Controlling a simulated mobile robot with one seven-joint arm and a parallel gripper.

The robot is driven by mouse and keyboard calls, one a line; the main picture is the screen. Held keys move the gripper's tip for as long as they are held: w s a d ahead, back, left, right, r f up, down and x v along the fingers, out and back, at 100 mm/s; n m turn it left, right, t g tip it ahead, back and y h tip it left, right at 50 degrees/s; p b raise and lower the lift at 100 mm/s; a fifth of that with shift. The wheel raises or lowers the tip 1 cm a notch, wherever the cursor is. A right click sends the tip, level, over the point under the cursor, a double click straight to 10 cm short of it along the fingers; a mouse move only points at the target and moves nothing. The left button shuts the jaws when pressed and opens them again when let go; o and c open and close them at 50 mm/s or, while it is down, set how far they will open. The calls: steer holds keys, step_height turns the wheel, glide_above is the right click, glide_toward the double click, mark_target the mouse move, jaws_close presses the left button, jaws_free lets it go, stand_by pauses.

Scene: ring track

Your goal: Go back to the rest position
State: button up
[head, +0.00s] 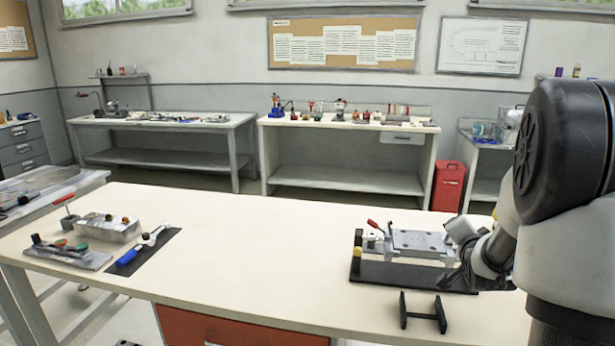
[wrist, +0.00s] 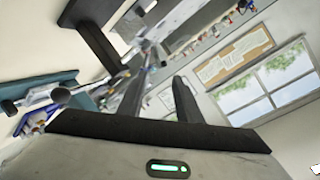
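My gripper (head: 462,277) is at the right of the workbench in the head view, low beside the grey metal fixture and partly merged with its dark base. In the wrist view its two dark fingers (wrist: 160,82) stand apart, with nothing clearly held between them. My arm comes in from the right edge, bent down towards the bench. The wrist picture is strongly tilted, with the wall, windows and benches behind the fingers.
The grey fixture (head: 420,243) sits on a black plate (head: 385,273). A black H-shaped stand (head: 423,314) is in front. A metal box (head: 108,228) and a blue-handled tool (head: 128,256) lie left. The bench middle (head: 260,245) is clear.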

steer(key=s+a+r+n+g+y, duration=0.4)
steer(key=s+a+n, duration=0.4)
steer(key=s+a, duration=0.75)
steer(key=s+a+n+g+y, duration=0.1)
steer(key=s+a+n+g, duration=0.15)
steer(key=s+a, duration=0.4)
steer(key=s+a+n+g, duration=0.2)
steer(key=s+a+n, duration=0.15)
steer(key=s, duration=0.65)
step_height(320, 180, up, 22)
steer(key=p, duration=2.1)
steer(key=shift+a+f+m+p, duration=0.2)
steer(key=shift+m+p, duration=0.1)
steer(key=shift+p, duration=0.1)
steer(key=shift+s, duration=0.1)
